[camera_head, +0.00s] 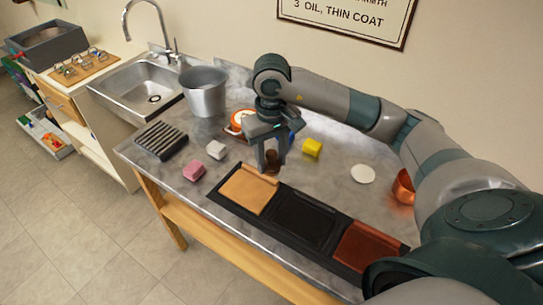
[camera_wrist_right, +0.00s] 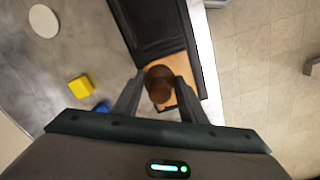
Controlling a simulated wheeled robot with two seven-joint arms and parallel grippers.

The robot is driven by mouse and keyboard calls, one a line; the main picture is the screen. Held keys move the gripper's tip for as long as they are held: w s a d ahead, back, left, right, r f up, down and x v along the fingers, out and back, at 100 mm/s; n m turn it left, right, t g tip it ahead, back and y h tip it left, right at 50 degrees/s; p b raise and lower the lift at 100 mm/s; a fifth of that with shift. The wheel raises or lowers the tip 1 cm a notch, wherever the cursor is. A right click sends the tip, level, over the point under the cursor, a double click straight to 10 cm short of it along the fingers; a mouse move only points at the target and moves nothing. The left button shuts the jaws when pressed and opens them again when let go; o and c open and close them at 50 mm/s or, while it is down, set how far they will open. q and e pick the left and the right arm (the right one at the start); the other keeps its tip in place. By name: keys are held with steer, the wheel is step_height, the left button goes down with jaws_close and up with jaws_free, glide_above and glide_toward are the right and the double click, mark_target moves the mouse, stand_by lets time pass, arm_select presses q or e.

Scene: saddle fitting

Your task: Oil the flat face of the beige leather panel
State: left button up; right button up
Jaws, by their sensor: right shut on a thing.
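The beige leather panel (camera_head: 247,192) lies flat in the left section of a long black tray (camera_head: 284,238) at the table's front edge. It also shows in the right wrist view (camera_wrist_right: 181,62), partly hidden behind the held thing. My right gripper (camera_head: 271,165) is shut on a brown, rounded applicator (camera_wrist_right: 159,84), which also shows in the head view (camera_head: 273,160). The gripper is above the back right edge of the beige panel. Whether the applicator touches the leather I cannot tell. My left gripper is not in view.
The tray also holds a black panel (camera_head: 301,220) and a red-brown panel (camera_head: 366,246). Around it are a pink block (camera_head: 193,170), a white block (camera_head: 216,149), a yellow block (camera_head: 312,148), a white disc (camera_head: 363,174), a copper bowl (camera_head: 402,187), a ribbed rack (camera_head: 161,140) and a metal bucket (camera_head: 204,92).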

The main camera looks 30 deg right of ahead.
mark_target(272, 172)
steer(key=shift+f, duration=0.1)
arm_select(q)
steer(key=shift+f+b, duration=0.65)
arm_select(e)
steer(key=shift+f, duration=2.4)
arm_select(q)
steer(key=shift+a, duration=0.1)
